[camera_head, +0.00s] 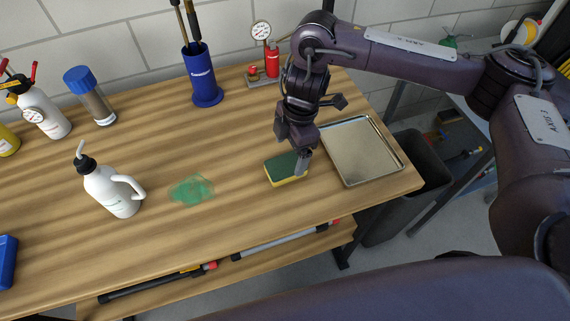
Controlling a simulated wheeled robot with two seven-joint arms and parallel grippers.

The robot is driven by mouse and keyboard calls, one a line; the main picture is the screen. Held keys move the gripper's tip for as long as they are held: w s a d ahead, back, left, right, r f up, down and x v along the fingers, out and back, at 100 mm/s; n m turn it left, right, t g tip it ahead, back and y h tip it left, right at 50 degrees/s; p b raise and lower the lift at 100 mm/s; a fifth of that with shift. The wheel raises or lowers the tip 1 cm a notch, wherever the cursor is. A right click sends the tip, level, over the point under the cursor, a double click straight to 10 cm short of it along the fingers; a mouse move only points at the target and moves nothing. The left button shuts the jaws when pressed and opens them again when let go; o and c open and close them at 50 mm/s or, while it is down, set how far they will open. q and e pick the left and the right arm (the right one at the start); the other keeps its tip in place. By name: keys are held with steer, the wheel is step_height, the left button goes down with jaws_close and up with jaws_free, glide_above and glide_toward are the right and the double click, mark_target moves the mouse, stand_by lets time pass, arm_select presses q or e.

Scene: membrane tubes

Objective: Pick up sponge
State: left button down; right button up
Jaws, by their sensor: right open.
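The sponge (284,168), dark green on top and yellow below, lies flat on the wooden table (235,230) left of a metal tray. My right gripper (302,165) points down at the sponge's right end, with its fingers over or beside that end. It is open; whether a finger touches the sponge I cannot tell. The gripper hides part of the sponge's right end. My left gripper is not in view.
The empty metal tray (388,173) lies at the table's right end. A green stain (191,190) and a white bottle (112,191) are to the left. A blue holder (202,82) and a gauge stand (262,75) are at the back. A dark bin (425,160) stands right of the table.

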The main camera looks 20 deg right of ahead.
mark_target(286, 164)
steer(key=shift+s+a+f, duration=0.1)
steer(key=shift+f, duration=0.55)
steer(key=shift+a+f+p, duration=0.2)
steer(key=shift+f+p, duration=0.1)
steer(key=shift+f, duration=0.95)
steer(key=shift+a+f, duration=0.1)
steer(key=shift+f, duration=0.65)
steer(key=c, duration=0.6)
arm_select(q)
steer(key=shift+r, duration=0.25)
arm_select(e)
steer(key=c, duration=0.5)
